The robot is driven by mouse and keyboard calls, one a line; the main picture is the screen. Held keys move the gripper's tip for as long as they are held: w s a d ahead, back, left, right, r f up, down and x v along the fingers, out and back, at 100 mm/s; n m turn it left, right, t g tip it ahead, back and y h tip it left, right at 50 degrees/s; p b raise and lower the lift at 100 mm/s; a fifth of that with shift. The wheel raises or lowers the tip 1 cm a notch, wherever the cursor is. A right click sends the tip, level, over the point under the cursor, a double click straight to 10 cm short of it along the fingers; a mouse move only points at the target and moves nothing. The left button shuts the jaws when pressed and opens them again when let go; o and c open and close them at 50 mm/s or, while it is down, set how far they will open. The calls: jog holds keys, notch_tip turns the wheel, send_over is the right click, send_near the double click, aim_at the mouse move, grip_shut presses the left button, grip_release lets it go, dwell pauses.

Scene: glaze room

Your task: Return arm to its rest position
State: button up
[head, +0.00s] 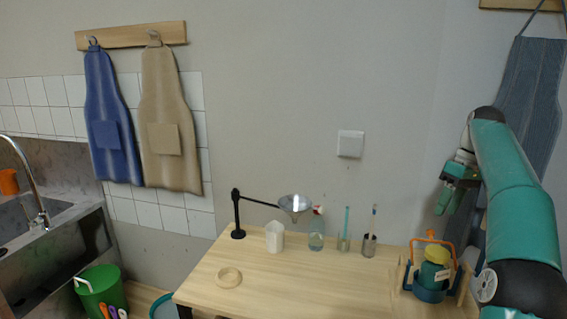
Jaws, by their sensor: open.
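My arm, teal and black, comes in from the right edge and is raised. My gripper (449,198) hangs at the upper right, in front of the grey wall and above the right end of the wooden table (330,290). Its fingers are open, and I see nothing between them. It is clear of the table and of the things on it. Below it stands a carrier with an orange handle (431,241), holding a green and yellow jar (436,257). My arm comes close to the carrier's right side in the picture.
A black stand (237,214) reaches to a funnel-like piece (295,204). A wooden ring (229,277) lies front left. A striped apron (530,95) hangs behind my arm.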

jog(key=s+a+r+m+t+h, duration=0.1)
jog(key=s+a+r, duration=0.1)
jog(key=s+a, duration=0.55)
jog(key=s+a+r+m+t+h, duration=0.15)
jog(key=s+a, duration=0.35)
jog(key=a, duration=0.6)
jog(key=s+a+f+m+t, duration=0.1)
jog(key=s+a+f, duration=0.1)
jog(key=s+f, duration=0.5)
jog(key=s+a+f+m+t, duration=0.1)
jog(key=s+a+f+t, duration=0.1)
jog(key=s+f, duration=0.5)
jog(key=s+a, duration=0.1)
jog(key=s, duration=0.3)
jog(key=shift+s+a+f+m, duration=0.25)
jog(key=shift+s+a+m, duration=0.05)
jog(key=shift+s+m, duration=0.1)
jog(key=shift+t, duration=0.25)
jog(key=shift+c, duration=1)
jog(key=shift+s, duration=0.1)
